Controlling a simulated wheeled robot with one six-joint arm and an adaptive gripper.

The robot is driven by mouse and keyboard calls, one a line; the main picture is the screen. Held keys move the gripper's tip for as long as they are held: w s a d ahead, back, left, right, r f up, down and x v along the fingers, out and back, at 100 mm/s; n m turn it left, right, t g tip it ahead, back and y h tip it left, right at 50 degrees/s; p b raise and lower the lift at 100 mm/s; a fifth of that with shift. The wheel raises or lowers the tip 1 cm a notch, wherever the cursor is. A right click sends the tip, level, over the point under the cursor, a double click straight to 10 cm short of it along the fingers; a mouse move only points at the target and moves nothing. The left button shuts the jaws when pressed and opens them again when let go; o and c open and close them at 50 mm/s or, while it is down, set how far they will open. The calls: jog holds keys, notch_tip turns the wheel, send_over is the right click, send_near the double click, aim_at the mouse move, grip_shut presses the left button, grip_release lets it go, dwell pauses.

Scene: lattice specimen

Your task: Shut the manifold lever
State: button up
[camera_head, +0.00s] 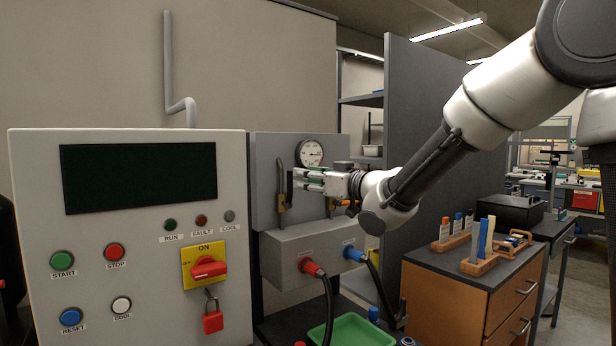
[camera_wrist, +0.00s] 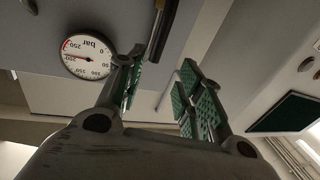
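The manifold is a grey panel (camera_head: 265,150) with a round pressure gauge (camera_head: 311,152) and brass valve fittings. A dark upright lever handle (camera_head: 290,184) stands by the left fitting, just left of my fingertips. In the wrist view the dark handle (camera_wrist: 162,28) comes down from the top edge, its end close to my left finger. My gripper (camera_head: 298,181) is level in front of the panel, pointing left. Its green-padded fingers (camera_wrist: 162,85) are apart, with nothing between them. Whether a finger touches the handle I cannot tell. My wrist partly hides the right fitting (camera_head: 332,205).
A control cabinet (camera_head: 140,225) with buttons, a red switch and a padlock stands left. Below the panel, a grey box (camera_head: 318,250) carries red and blue plugs with hoses. A green tray (camera_head: 352,332) lies underneath. A wooden drawer unit (camera_head: 465,290) stands right.

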aim_at(292, 178)
jog(key=shift+m, duration=0.3)
jog(key=x, duration=0.5)
jog(key=f+x, duration=0.1)
jog(key=x, duration=0.2)
jog(key=shift+w+d, duration=0.25)
jog(key=shift+c, duration=0.3)
grip_shut()
